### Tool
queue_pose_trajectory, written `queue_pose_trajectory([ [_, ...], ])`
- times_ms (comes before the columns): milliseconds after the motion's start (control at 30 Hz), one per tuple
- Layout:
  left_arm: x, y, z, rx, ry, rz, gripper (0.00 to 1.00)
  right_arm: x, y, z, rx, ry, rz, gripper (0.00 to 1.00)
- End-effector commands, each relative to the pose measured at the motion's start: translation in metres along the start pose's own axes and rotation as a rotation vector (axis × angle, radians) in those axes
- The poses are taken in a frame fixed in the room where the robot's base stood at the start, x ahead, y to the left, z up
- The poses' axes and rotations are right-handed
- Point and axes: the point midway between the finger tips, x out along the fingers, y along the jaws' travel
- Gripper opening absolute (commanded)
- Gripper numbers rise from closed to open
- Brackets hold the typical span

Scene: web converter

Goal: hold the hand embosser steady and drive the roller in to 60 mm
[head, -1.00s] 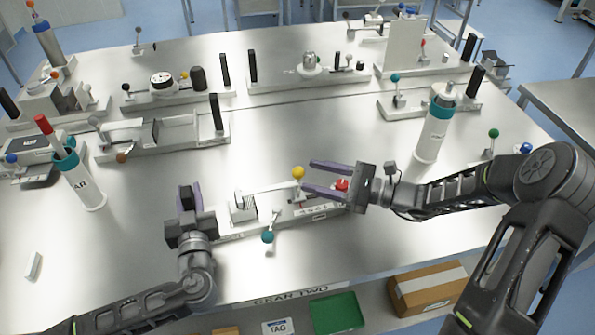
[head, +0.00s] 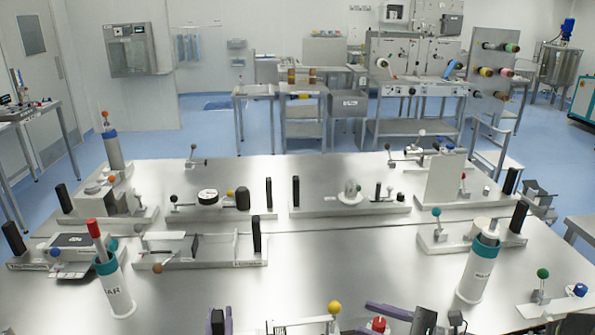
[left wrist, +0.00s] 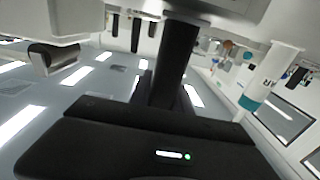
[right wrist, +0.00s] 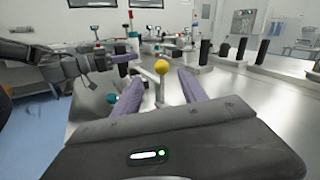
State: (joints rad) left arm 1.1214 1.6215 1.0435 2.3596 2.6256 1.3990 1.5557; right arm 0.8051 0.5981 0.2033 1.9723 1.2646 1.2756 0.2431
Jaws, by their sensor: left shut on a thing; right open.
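The fixture at the front of the bench, which I take to be the hand embosser (head: 300,322), is cut off by the bottom of the head view. It has a yellow ball knob (head: 334,307) and a red knob (head: 379,324). My left gripper (head: 217,322) is shut on the black upright post at its left end; the post (left wrist: 175,60) fills the middle of the left wrist view. My right gripper (head: 364,318) is open beside the yellow knob. In the right wrist view the yellow knob (right wrist: 161,66) shows beyond and between the purple fingers. I cannot make out the roller.
White tubes with teal collars stand at left (head: 115,285) and right (head: 478,268). A fixture with a black post (head: 257,236) lies behind the front one, and several more line the back. The middle of the bench is clear.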

Motion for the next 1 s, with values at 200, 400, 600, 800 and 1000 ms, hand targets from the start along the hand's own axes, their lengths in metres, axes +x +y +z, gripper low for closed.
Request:
queue_pose_trajectory([
  [200,-0.0004,-0.0006,0.0053,0.003,-0.020,-0.001,0.00,0.0001,0.0002,-0.0008,0.000,0.000,0.000,0.50],
  [400,-0.0005,-0.0002,0.0041,0.003,-0.019,0.000,0.00,0.0001,0.0001,-0.0006,0.000,0.000,0.000,0.50],
  [600,-0.0005,0.0000,0.0023,0.003,-0.015,0.001,0.34,0.0001,0.0000,-0.0004,0.000,0.000,0.000,0.50],
  [800,-0.0005,0.0003,0.0001,0.001,-0.011,0.001,0.49,0.0000,0.0000,-0.0001,0.000,0.000,0.000,0.50],
  [1000,-0.0005,0.0004,-0.0009,0.001,-0.009,0.002,0.49,0.0001,0.0000,0.0001,0.000,0.000,0.000,0.50],
])
